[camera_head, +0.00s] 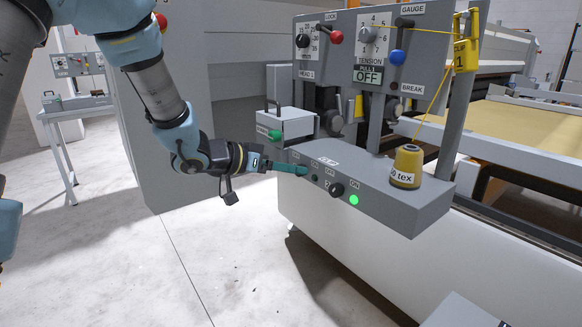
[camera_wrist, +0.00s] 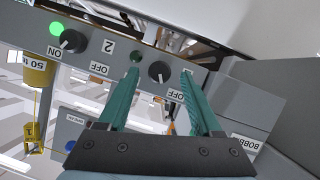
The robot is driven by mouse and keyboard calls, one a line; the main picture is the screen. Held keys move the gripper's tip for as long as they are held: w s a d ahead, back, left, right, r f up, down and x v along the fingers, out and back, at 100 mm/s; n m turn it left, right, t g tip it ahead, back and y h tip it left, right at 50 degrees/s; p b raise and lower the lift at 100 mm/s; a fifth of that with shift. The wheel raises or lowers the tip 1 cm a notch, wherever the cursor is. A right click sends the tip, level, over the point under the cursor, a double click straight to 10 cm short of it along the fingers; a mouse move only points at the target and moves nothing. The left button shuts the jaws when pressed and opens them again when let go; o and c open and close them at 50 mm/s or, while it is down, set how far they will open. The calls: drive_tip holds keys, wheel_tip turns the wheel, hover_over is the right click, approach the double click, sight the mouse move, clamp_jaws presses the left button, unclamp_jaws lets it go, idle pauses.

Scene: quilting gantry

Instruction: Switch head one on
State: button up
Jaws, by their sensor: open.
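My gripper (camera_head: 290,168) has teal fingers and is at the left end of the grey control box (camera_head: 400,207). In the wrist view, my gripper (camera_wrist: 160,74) is open, with a black rotary knob (camera_wrist: 160,71) between its fingertips. I cannot tell whether the fingers touch it. A dark lamp (camera_wrist: 134,57) and an OFF label (camera_wrist: 177,95) are near this knob. The other black knob (camera_head: 337,189) is beside a lit green lamp (camera_head: 354,200); in the wrist view this knob (camera_wrist: 73,41) is near a "2" label. The head 1 display (camera_head: 368,76) reads OFF.
A yellow thread cone (camera_head: 405,167) stands on the right end of the box. Above are a red-knobbed lever (camera_head: 336,37), a tension dial (camera_head: 368,34) and a yellow thread guide (camera_head: 466,45). A grey box with a green knob (camera_head: 275,134) sits behind my gripper.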

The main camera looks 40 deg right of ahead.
drive_tip(key=shift+s+d+f, duration=0.15)
drive_tip(key=shift+d, duration=0.3)
clamp_jaws()
idle(0.3)
